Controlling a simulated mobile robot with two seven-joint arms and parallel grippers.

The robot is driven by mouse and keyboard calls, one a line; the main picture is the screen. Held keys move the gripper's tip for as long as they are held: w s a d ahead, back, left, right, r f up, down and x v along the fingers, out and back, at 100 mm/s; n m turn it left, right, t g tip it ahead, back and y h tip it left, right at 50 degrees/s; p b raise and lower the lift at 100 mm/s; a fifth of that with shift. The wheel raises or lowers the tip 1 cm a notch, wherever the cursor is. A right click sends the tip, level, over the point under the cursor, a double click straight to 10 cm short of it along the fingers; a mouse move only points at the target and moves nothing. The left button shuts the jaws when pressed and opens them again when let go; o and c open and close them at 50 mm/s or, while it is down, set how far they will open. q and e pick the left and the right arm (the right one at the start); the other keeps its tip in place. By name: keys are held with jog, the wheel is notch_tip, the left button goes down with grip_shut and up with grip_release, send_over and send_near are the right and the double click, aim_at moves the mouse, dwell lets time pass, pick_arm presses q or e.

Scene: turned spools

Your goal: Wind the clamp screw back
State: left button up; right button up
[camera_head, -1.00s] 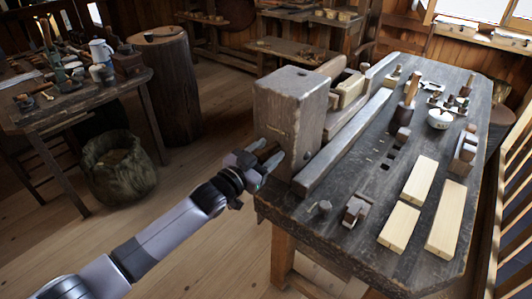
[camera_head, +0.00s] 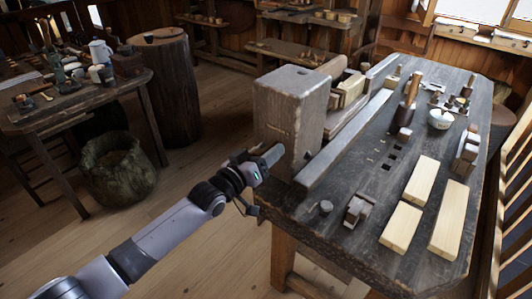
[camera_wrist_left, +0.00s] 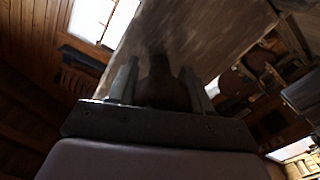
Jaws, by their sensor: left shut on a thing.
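My left gripper (camera_head: 266,158) is at the near left face of the large wooden block (camera_head: 291,110) at the bench's end. In the left wrist view, the fingers of my left gripper (camera_wrist_left: 160,76) stand on either side of a dark, rounded clamp screw handle (camera_wrist_left: 162,90) and are shut on it. The handle points at the block's face. In the head view the gripper hides most of the handle, and the screw's thread cannot be made out. My right gripper is not in view.
The workbench (camera_head: 335,232) carries pale wood blanks (camera_head: 448,220), a wooden mallet (camera_head: 410,90) and a white bowl (camera_head: 440,119). A sack (camera_head: 118,167) and a stump (camera_head: 166,90) stand on the floor to the left. The floor around my left arm is clear.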

pick_arm(q)
jog(key=shift+d+r, duration=0.1)
jog(key=shift+r, duration=0.2)
jog(key=o, duration=0.9)
jog(key=shift+o, duration=0.7)
jog(key=shift+w+d+f, duration=0.1)
jog(key=shift+w+f, duration=0.05)
jog(key=shift+f, duration=0.1)
jog(key=shift+s, duration=0.2)
jog(key=shift+s+a+f, duration=0.1)
jog(key=shift+s+a, duration=0.1)
jog(key=shift+a, duration=0.15)
jog(key=v, duration=0.6)
jog(key=shift+s, duration=0.1)
